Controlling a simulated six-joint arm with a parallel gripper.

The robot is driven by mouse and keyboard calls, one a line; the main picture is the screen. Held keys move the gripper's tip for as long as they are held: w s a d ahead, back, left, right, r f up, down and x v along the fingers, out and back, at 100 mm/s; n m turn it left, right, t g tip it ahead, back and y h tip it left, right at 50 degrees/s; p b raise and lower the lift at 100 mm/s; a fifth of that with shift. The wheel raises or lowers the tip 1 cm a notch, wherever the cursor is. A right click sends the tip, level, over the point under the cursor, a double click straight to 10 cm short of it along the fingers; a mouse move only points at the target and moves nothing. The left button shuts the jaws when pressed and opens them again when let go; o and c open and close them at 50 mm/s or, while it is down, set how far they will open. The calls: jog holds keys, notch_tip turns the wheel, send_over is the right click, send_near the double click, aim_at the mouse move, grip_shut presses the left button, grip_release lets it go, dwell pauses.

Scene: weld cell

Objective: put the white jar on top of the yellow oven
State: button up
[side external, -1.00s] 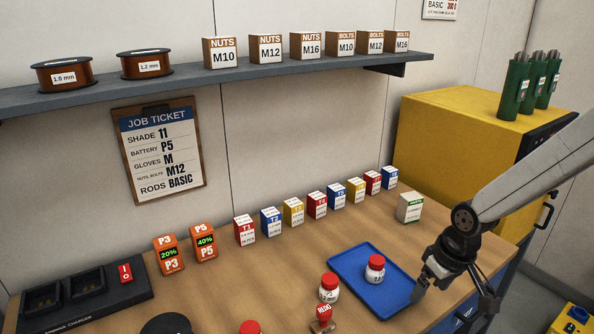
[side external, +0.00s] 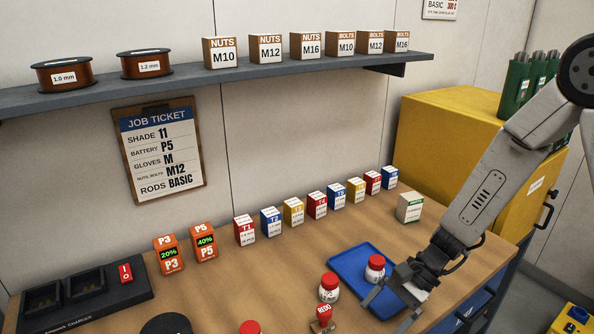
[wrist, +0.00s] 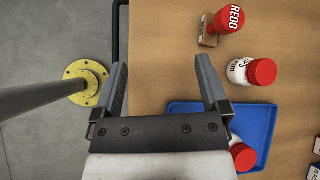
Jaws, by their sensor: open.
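A white jar with a red lid (side external: 375,270) stands on the blue tray (side external: 345,258); its lid shows in the wrist view, partly hidden by my gripper. A second white jar with a red lid (side external: 329,288) stands on the bench left of the tray, and also shows in the wrist view (wrist: 240,71). My gripper (side external: 390,306) is open and empty, low over the tray's front side, right of both jars. In the wrist view the space between its fingers (wrist: 162,68) is empty. The yellow oven (side external: 440,140) stands at the back right, partly hidden by my arm.
Several green canisters (side external: 514,84) stand on the oven's right part; its left top is clear. A red REDO stamp (side external: 323,318) stands near the jars. A row of small boxes (side external: 317,205) lines the wall. A white-green box (side external: 409,207) stands before the oven.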

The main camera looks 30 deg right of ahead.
aim_at(336, 280)
jog(key=w+m+t, duration=0.1)
jog(key=m, duration=0.1)
jog(key=w+m+t+y, duration=0.1)
jog(key=w, duration=0.1)
jog(key=w+m+t, duration=0.1)
jog(key=w+m, duration=0.1)
jog(key=shift+a+f+m+t+y, duration=0.2)
jog(key=shift+f+m+t+y, duration=0.1)
jog(key=shift+t, duration=0.1)
jog(key=w+d+m+t, duration=0.1)
jog(key=w+m, duration=0.1)
jog(key=w+d+m+t, duration=0.1)
jog(key=w+m+t, duration=0.1)
jog(key=w+d+m+t+h, duration=0.1)
jog(key=m, duration=0.1)
jog(key=shift+w+f+t, duration=0.4)
jog(key=shift+x, duration=1.3)
jog(key=shift+x, duration=2.6)
jog(key=shift+d+f, duration=0.1)
jog(key=shift+f, duration=0.05)
jog(key=shift+c, duration=0.2)
